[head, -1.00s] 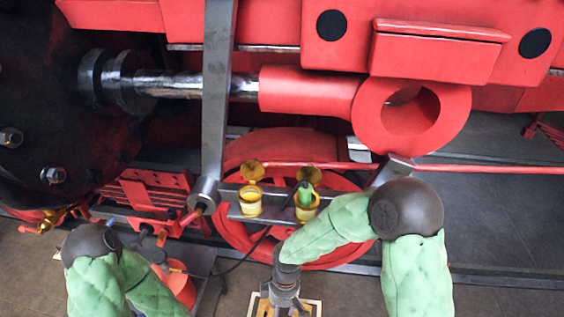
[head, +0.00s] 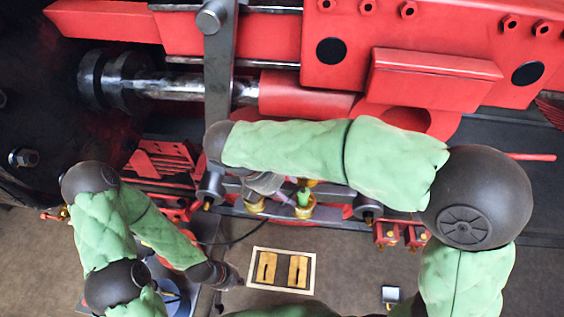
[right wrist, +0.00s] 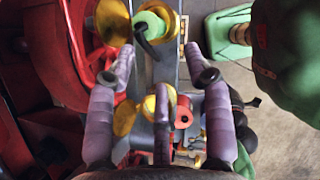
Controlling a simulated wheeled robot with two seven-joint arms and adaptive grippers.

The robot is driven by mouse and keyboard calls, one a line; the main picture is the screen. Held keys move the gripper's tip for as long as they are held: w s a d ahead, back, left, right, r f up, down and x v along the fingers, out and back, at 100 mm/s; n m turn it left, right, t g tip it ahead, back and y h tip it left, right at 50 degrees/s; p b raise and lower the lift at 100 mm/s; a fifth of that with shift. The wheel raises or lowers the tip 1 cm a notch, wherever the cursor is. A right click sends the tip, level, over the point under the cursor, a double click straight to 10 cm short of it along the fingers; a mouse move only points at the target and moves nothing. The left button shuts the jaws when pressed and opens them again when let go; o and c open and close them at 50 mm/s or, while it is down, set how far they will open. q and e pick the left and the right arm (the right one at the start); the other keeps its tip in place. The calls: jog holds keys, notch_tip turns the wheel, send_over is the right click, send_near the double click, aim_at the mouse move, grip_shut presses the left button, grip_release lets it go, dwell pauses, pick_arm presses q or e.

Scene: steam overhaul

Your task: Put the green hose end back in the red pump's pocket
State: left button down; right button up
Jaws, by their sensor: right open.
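The green hose end (head: 303,198) stands in the right-hand brass cup (head: 299,211) on a grey bar in front of the red engine. In the right wrist view the green hose end (right wrist: 151,27) shows with a dark hose curving from it. My right gripper (right wrist: 157,48) is open and empty, its fingers spread just short of the hose end. In the head view my right forearm partly hides that gripper (head: 268,184). My left gripper (head: 228,277) is low, left of the cups, its jaws unclear. I cannot make out the red pump's pocket; my left arm covers that area.
A second brass cup (head: 254,205) sits left of the hose end. The steel lever (head: 219,85) rises beside the cups, and the red engine body (head: 420,40) fills the back. A pale-framed panel with two wooden pieces (head: 282,270) lies below. The floor to its right is mostly clear.

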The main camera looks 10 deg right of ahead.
aim_at(298, 192)
jog(key=b+x, duration=0.1)
jog(key=b, duration=0.1)
jog(key=b+x, duration=0.2)
jog(key=d+b+x, duration=0.1)
jog(key=b+x, duration=0.1)
jog(key=shift+w+r, duration=0.1)
jog(key=shift+w, duration=0.25)
jog(key=shift+b+x, duration=0.65)
jog(key=shift+x, duration=0.5)
pick_arm(q)
notch_tip(298, 192, down, 7)
jog(key=shift+w, duration=0.35)
jog(key=shift+r, duration=0.15)
pick_arm(e)
jog(key=shift+r, duration=0.1)
jog(key=shift+c, duration=0.3)
jog(key=shift+w, duration=0.1)
jog(key=c, duration=0.5)
jog(key=shift+w+a, duration=0.1)
jog(key=shift+a, duration=0.05)
jog(key=c, duration=0.5)
pick_arm(q)
jog(key=shift+w+a, duration=0.1)
jog(key=shift+a, duration=0.05)
pick_arm(e)
jog(key=shift+o, duration=0.2)
